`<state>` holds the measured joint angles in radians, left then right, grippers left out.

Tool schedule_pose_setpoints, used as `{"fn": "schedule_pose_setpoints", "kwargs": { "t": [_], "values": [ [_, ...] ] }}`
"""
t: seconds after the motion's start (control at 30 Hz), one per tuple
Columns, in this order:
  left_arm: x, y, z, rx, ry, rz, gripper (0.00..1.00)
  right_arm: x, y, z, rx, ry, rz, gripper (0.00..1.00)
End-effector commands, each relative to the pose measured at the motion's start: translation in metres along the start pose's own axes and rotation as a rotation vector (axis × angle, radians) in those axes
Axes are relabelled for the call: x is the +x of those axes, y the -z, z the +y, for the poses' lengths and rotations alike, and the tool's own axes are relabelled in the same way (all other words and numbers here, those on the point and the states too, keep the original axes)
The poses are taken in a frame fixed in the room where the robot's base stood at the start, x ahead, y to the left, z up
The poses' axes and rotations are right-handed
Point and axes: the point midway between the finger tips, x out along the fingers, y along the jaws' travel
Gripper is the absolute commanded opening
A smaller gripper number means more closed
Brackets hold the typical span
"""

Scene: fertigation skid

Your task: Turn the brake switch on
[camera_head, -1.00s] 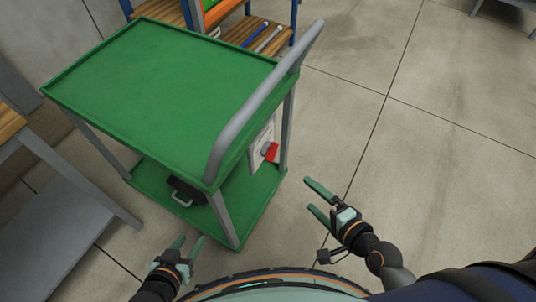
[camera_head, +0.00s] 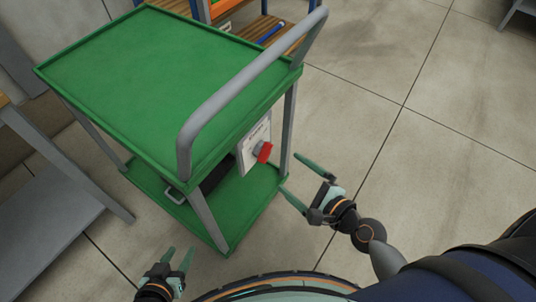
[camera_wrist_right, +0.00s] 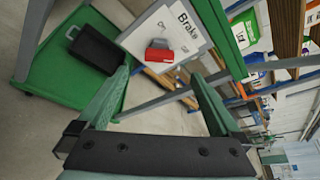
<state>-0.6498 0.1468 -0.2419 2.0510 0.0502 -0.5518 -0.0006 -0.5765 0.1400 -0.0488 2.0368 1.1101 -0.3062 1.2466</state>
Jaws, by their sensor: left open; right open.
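The brake switch (camera_head: 264,152) is a red handle on a pale plate (camera_head: 252,139) fixed to the side of the green cart (camera_head: 226,226), under its grey push bar. In the right wrist view the red handle (camera_wrist_right: 159,53) sits on the plate, which reads "Brake". My right gripper (camera_head: 309,176) is open and empty, right of the switch and apart from it. In the right wrist view its fingers (camera_wrist_right: 165,80) frame the area just below the handle. My left gripper (camera_head: 177,256) is open and empty, low in front of the cart.
The grey push bar (camera_head: 252,80) rises above the switch. A black case (camera_head: 216,176) lies on the cart's lower shelf. A shelf unit (camera_head: 285,34) stands behind the cart, and a grey table (camera_head: 50,200) is at left. The floor at right is clear.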

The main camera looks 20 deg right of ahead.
Motion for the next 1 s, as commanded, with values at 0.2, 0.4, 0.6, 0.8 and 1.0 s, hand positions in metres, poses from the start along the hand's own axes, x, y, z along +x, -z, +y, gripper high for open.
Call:
{"fn": "schedule_pose_setpoints", "kwargs": {
  "t": [0.2,0.4,0.6,0.8,1.0],
  "values": [
    [0.001,-0.001,0.000,0.000,0.000,0.000,0.50,0.042,-0.001,-0.001,0.001,0.003,-0.002,1.00],
    [0.003,-0.003,0.000,0.000,0.000,0.001,0.50,0.077,-0.001,0.000,-0.001,0.002,-0.002,1.00],
    [0.004,-0.004,-0.001,0.000,0.001,0.002,0.50,0.097,0.000,0.001,-0.001,0.000,-0.001,1.00],
    [0.004,-0.004,-0.001,0.000,0.001,0.002,0.50,0.102,0.000,0.001,-0.002,-0.002,0.000,1.00],
    [0.003,-0.002,-0.001,0.000,0.001,0.005,0.50,0.102,0.000,0.000,-0.002,-0.001,0.000,0.99]
  ]
}}
